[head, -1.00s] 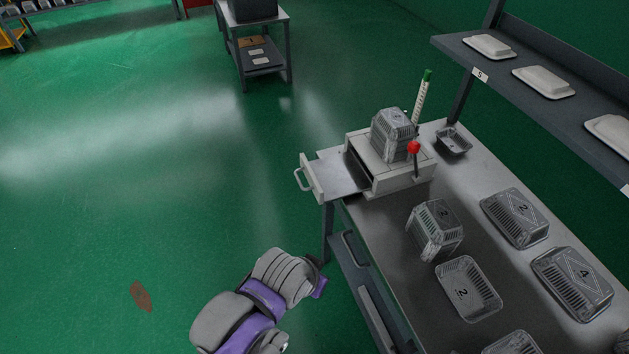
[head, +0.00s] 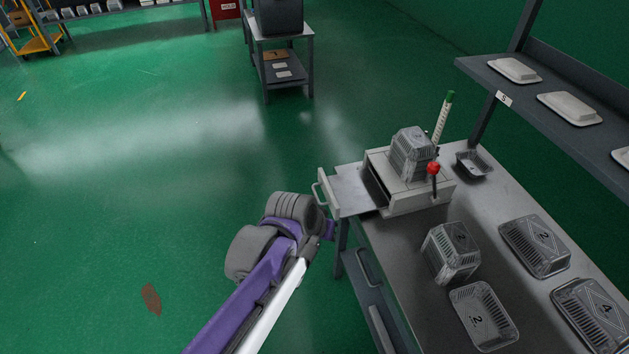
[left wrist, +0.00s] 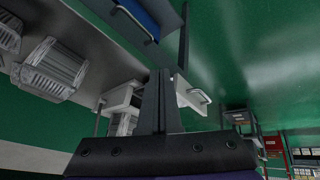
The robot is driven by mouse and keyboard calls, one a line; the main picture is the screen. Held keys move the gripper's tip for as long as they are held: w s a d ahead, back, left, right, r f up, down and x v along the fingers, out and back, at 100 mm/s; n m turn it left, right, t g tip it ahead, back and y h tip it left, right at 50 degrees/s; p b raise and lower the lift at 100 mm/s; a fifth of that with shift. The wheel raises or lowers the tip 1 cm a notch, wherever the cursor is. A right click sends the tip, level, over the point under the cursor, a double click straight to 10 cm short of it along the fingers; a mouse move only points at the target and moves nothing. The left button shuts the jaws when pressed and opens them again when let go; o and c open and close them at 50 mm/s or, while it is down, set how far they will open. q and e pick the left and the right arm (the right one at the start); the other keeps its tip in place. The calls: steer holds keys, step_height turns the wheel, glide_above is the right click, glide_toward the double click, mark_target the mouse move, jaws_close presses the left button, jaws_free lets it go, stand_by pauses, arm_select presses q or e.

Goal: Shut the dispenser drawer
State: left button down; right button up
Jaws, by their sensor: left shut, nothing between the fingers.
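The dispenser (head: 410,190) is a pale grey box on the far left end of the metal bench, with a red-knobbed lever and foil trays stacked on top. Its drawer (head: 362,189) is pulled out to the left, over the bench edge, with a handle (head: 321,196) on its front. My left gripper (head: 330,230) is just below and beside the handle, apart from it as far as I can tell. In the left wrist view its fingers (left wrist: 160,95) are shut and empty, and the drawer front with its handle (left wrist: 200,98) shows just right of them. My right gripper is not in view.
Stacks of foil trays (head: 452,252) stand on the bench, near the dispenser's right side. A shelf (head: 500,75) with white lids hangs above the bench. A small cart (head: 283,60) stands at the back. The green floor left of the bench is open.

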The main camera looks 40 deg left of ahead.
arm_select(q)
steer(key=w+a+n+t, duration=0.1)
steer(key=w+a+n, duration=0.25)
steer(key=a, duration=0.65)
steer(key=w+a+n+t, duration=0.15)
steer(key=w+a, duration=0.35)
steer(key=a, duration=0.6)
steer(key=w+d+r+x, duration=0.1)
steer(key=d+x, duration=0.1)
steer(key=x, duration=1)
steer(key=shift+w+n+g+y+p, duration=0.2)
steer(key=shift+n+g+y+p, duration=0.1)
steer(key=shift+g, duration=0.15)
steer(key=shift+d+r, duration=0.1)
